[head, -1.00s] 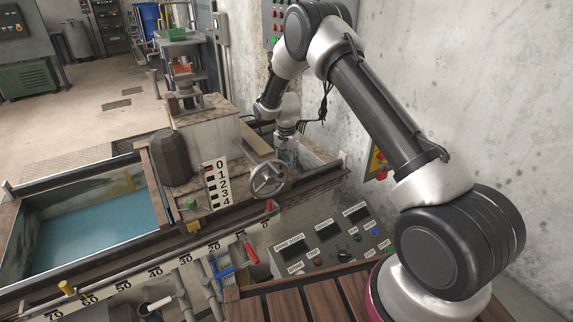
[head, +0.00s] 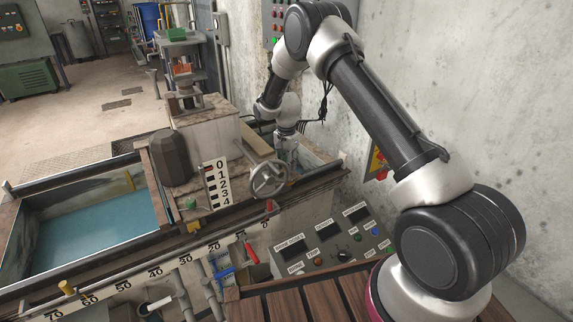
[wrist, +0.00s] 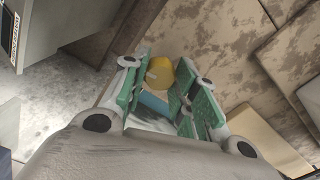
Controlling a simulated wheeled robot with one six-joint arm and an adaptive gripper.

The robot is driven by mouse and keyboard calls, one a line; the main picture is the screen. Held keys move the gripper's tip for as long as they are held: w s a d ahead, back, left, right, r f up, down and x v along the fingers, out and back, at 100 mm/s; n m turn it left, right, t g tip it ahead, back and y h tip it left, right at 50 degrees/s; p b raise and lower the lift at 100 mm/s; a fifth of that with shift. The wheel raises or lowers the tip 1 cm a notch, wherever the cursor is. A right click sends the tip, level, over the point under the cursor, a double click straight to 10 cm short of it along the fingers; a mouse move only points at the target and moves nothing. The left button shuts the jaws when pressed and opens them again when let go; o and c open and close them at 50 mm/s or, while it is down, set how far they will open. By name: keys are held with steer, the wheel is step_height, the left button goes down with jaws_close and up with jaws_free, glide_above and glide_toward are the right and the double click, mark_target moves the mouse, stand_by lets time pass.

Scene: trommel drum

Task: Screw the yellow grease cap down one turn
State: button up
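The yellow grease cap (wrist: 160,73) shows in the wrist view between the tips of my gripper (wrist: 163,76). A blue cylindrical part (wrist: 153,103) shows next to it, between the fingers. The green finger pads stand apart, one on each side of the cap, with their edges close to its sides. I cannot tell whether both pads touch it. In the head view my gripper (head: 287,155) reaches down behind the handwheel, close to the wall, and the cap is hidden there.
A spoked handwheel (head: 268,179) and a 0–4 scale plate (head: 217,184) stand in front of my gripper. A control panel (head: 328,240) sits nearer. A tank of blue water (head: 90,235) lies to the left. The concrete wall (head: 460,90) is close on the right.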

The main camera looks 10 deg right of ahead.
steer(key=shift+o, duration=1.2)
step_height(320, 180, up, 12)
steer(key=shift+f, duration=0.1)
